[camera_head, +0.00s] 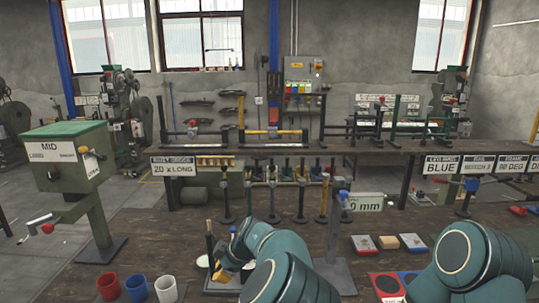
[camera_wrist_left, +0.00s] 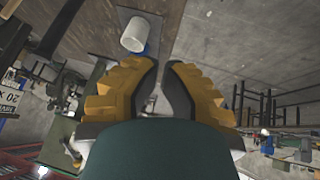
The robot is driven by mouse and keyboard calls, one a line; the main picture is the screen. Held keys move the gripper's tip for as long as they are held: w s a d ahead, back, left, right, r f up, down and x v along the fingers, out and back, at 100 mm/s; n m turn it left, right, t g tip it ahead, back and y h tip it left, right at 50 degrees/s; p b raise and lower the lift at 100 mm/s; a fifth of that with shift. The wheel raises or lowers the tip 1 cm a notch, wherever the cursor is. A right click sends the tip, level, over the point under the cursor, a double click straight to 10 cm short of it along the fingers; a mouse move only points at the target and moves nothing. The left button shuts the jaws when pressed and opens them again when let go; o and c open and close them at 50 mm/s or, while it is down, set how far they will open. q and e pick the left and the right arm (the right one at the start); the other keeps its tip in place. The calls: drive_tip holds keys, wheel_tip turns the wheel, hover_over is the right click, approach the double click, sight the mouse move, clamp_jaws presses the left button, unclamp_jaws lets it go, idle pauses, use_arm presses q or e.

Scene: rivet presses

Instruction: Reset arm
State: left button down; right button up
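My left gripper (camera_head: 222,270) is low in the head view, over the bench beside a dark upright post. My own teal arm links hide part of it. In the left wrist view its two yellow and black fingers (camera_wrist_left: 163,68) stand slightly apart with nothing between them. A white cup (camera_wrist_left: 134,36) shows beyond the fingertips in that view. My right arm shows only as teal links at the lower right of the head view. Its gripper is out of sight.
Red (camera_head: 108,286), blue (camera_head: 137,288) and white (camera_head: 166,289) cups stand at the bench's front left. A green MID box (camera_head: 70,155) with a crank stands at left. Small blocks (camera_head: 388,242) and red and blue mats lie at right. A rack of posts stands behind.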

use_arm(q)
drive_tip(key=s+a+f+m+g+h+b, duration=0.1)
drive_tip(key=s+a+f+m, duration=0.1)
drive_tip(key=s+f, duration=0.35)
drive_tip(key=s+a+f+m+g+h, duration=0.1)
drive_tip(key=s+a+f+m+h, duration=0.1)
drive_tip(key=f, duration=0.7)
drive_tip(key=s+a+f+m+h+b, duration=0.1)
drive_tip(key=s+a+f+m, duration=0.2)
drive_tip(key=f, duration=0.5)
drive_tip(key=s+d+f+m+h, duration=0.3)
drive_tip(key=s+f, duration=0.1)
drive_tip(key=s, duration=0.5)
drive_tip(key=s+d+r+m+t+h+b, duration=0.1)
drive_tip(key=s+d+r+m+h+b, duration=0.1)
drive_tip(key=s+d+m, duration=0.4)
drive_tip(key=shift+s+d+r+t+h, duration=0.15)
drive_tip(key=shift+s+d+t+h, duration=0.25)
drive_tip(key=shift+s+h, duration=0.25)
use_arm(e)
drive_tip(key=shift+d+x, duration=0.2)
drive_tip(key=shift+x, duration=1.05)
drive_tip(key=shift+d+x, duration=0.25)
drive_tip(key=shift+x, duration=0.95)
